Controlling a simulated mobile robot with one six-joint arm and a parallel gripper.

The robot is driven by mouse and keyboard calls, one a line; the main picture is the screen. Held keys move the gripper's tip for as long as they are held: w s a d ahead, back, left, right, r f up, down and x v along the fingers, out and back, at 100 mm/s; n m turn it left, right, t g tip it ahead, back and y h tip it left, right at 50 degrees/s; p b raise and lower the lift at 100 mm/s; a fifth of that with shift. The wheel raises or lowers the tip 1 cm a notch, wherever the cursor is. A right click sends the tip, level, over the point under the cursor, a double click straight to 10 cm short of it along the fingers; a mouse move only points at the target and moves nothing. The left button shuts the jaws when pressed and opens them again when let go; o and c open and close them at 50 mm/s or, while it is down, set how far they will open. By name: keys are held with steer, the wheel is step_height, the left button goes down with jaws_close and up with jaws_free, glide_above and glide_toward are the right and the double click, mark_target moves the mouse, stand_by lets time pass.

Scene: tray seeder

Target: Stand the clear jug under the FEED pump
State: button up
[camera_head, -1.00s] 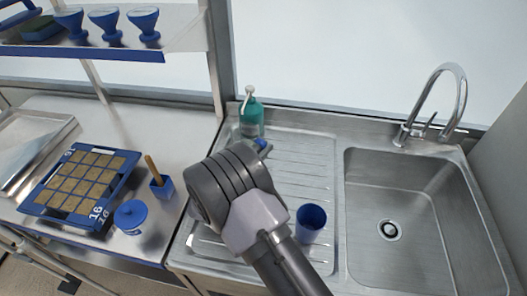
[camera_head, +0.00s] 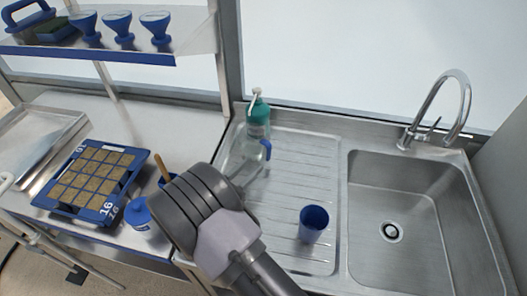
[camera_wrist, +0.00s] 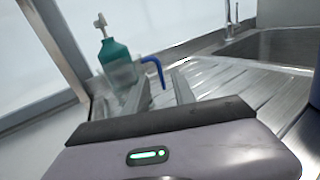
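The clear jug (camera_head: 243,156) with a blue handle (camera_head: 267,149) stands on the left part of the steel drainboard. Behind it is a teal bottle with a white pump top (camera_head: 258,112); I cannot read a FEED label on it. In the wrist view the blue handle (camera_wrist: 157,70) and the teal bottle (camera_wrist: 116,57) show ahead of my gripper (camera_wrist: 159,88). The jug's clear body is hard to make out there.
A dark blue cup (camera_head: 313,224) stands on the drainboard, left of the sink (camera_head: 400,215) and tap (camera_head: 440,105). On the left bench are a blue-framed seed tray (camera_head: 130,172), a blue lidded pot (camera_head: 140,216) and a metal tray (camera_head: 40,150). A shelf (camera_head: 190,45) hangs above.

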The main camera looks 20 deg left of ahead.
steer(key=v, duration=0.2)
steer(key=shift+s+a, duration=0.1)
steer(key=shift+s, duration=0.25)
steer(key=s+d+r+m+g+h, duration=0.1)
steer(key=d+r+m+g, duration=0.35)
steer(key=d, duration=0.45)
steer(key=s+d+r+m+g+h, duration=0.1)
steer(key=d+r+m+g, duration=0.3)
steer(key=d+m, duration=0.3)
steer(key=s+d+r+m+g+h, duration=0.1)
steer(key=d+r+m+g, duration=0.4)
steer(key=d, duration=0.5)
steer(key=s+d+r+m+t+y, duration=0.1)
steer(key=s+r+m+y, duration=0.3)
steer(key=s+m+y, duration=0.2)
steer(key=s+d+r+m+t+y, duration=0.1)
steer(key=s+d+r+m+y, duration=0.1)
steer(key=s+m+y, duration=0.4)
steer(key=s+r+m, duration=0.1)
steer(key=s+m, duration=0.3)
steer(key=m, duration=0.2)
steer(key=shift+s+r+m+t, duration=0.25)
steer(key=shift+r+m+t, duration=0.1)
